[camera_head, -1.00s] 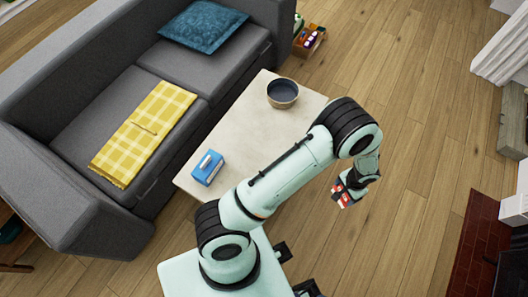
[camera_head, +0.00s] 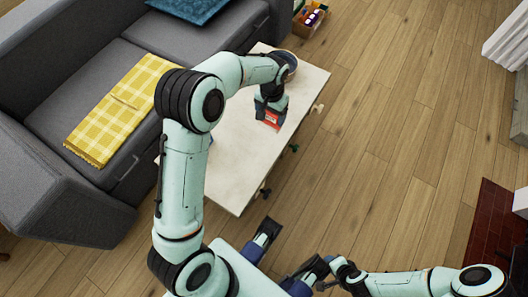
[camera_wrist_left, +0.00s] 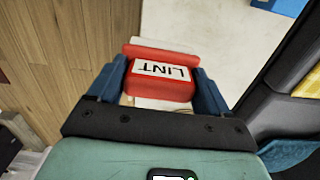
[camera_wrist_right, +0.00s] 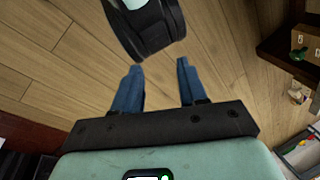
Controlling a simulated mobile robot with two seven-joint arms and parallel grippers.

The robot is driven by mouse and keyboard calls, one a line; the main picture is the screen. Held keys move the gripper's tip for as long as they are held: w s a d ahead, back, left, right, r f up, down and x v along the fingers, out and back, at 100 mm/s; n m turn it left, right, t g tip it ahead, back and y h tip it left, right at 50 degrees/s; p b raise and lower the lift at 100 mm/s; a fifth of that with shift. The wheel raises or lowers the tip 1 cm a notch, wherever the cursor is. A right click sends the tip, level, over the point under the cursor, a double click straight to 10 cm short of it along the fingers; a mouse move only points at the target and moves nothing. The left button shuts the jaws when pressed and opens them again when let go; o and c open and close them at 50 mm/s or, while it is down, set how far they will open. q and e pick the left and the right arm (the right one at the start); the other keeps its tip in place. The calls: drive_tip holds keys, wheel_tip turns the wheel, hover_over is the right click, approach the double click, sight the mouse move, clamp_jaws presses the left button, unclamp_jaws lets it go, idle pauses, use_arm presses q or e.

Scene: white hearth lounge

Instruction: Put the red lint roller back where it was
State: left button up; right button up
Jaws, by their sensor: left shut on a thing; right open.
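The red lint roller (camera_head: 272,119), with a white LINT label, is in my left gripper (camera_head: 270,108), over the right side of the pale coffee table (camera_head: 238,155). In the left wrist view the roller (camera_wrist_left: 162,92) sits between the blue fingers of the left gripper (camera_wrist_left: 158,70), which are shut on it. Whether it touches the tabletop I cannot tell. My right gripper (camera_wrist_right: 157,75) is open and empty, with wooden floor beyond its fingers in the right wrist view.
A blue box (camera_wrist_left: 275,4) shows at the left wrist view's top edge. The grey sofa (camera_head: 60,75) with a yellow checked blanket (camera_head: 112,120) lines the left. Wooden floor (camera_head: 400,130) is clear at right.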

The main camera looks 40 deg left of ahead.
sight(263, 123)
use_arm(q)
drive_tip(key=a, duration=0.1)
drive_tip(key=b, duration=0.1)
drive_tip(key=a+b, duration=0.1)
drive_tip(key=shift+w+a+r, duration=0.1)
drive_tip(key=shift+a+r, duration=0.15)
drive_tip(key=shift+a, duration=0.1)
drive_tip(key=shift+f+b, duration=0.35)
wheel_tip(263, 123, down, 9)
drive_tip(key=shift+r+b, duration=0.2)
drive_tip(key=shift+b, duration=0.95)
use_arm(e)
drive_tip(key=w+d+f+t+h, duration=0.1)
drive_tip(key=w+d+f+t, duration=0.15)
drive_tip(key=w+f, duration=0.35)
use_arm(q)
drive_tip(key=shift+f+b, duration=1.3)
drive_tip(key=shift+f, duration=3.8)
use_arm(e)
drive_tip(key=s+d+f+g, duration=0.1)
drive_tip(key=s+f+g, duration=0.2)
drive_tip(key=s+f, duration=0.2)
drive_tip(key=shift+s+f+m, duration=0.3)
drive_tip(key=shift+s+m, duration=0.1)
drive_tip(key=shift+s, duration=0.6)
use_arm(q)
drive_tip(key=shift+f, duration=0.15)
use_arm(e)
drive_tip(key=shift+f, duration=0.1)
